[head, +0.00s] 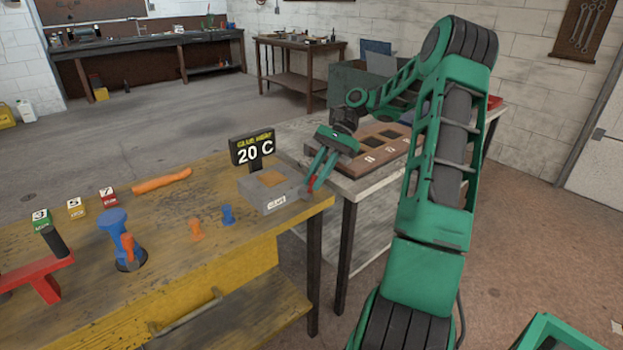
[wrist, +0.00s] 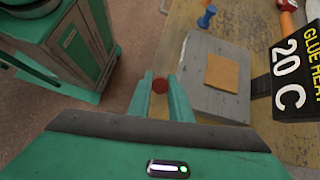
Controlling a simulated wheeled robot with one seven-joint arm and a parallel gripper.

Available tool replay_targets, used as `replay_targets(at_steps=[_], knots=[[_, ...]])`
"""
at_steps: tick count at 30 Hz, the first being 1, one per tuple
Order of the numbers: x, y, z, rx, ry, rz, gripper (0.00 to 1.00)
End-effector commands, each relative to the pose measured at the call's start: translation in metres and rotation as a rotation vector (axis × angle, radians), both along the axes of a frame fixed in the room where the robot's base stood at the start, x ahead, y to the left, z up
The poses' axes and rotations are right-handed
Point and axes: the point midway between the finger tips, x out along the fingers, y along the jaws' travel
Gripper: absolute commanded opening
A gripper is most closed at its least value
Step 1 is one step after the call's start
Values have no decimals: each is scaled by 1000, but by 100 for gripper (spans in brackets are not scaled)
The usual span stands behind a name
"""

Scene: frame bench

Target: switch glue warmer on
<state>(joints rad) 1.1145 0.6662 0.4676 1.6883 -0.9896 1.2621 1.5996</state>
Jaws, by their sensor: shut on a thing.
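The glue warmer (head: 268,198) is a grey box with a tan square on top, at the right end of the yellow bench; it also shows in the wrist view (wrist: 212,92). Its black display (head: 252,148) reads "GLUE HEAT 20 C"; it also shows in the wrist view (wrist: 296,72). My gripper (head: 311,184) is at the warmer's right side. In the wrist view, a round red knob (wrist: 160,86) sits between my two fingertips, and they are shut on it. How the knob joins the warmer is hidden.
Blue and orange pegs (head: 228,214) stand in front of the warmer. An orange tool (head: 162,181) and several small labelled blocks (head: 75,208) lie to the left. A second table (head: 340,184) with a brown tray (head: 372,158) stands behind on the right.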

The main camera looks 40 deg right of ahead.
Motion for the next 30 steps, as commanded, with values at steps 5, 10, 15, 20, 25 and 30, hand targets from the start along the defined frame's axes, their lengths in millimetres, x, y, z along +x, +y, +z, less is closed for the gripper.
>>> replay_targets(at_steps=[5,10,15,20,25,30], knots=[[3,-6,-2,89,-6,-6,0],[4,-8,-4,154,-3,-7,0],[4,-10,-6,200,0,-6,0],[4,-11,-7,226,1,-6,0],[4,-11,-8,239,3,-5,0],[4,-11,-8,241,4,-4,0]])
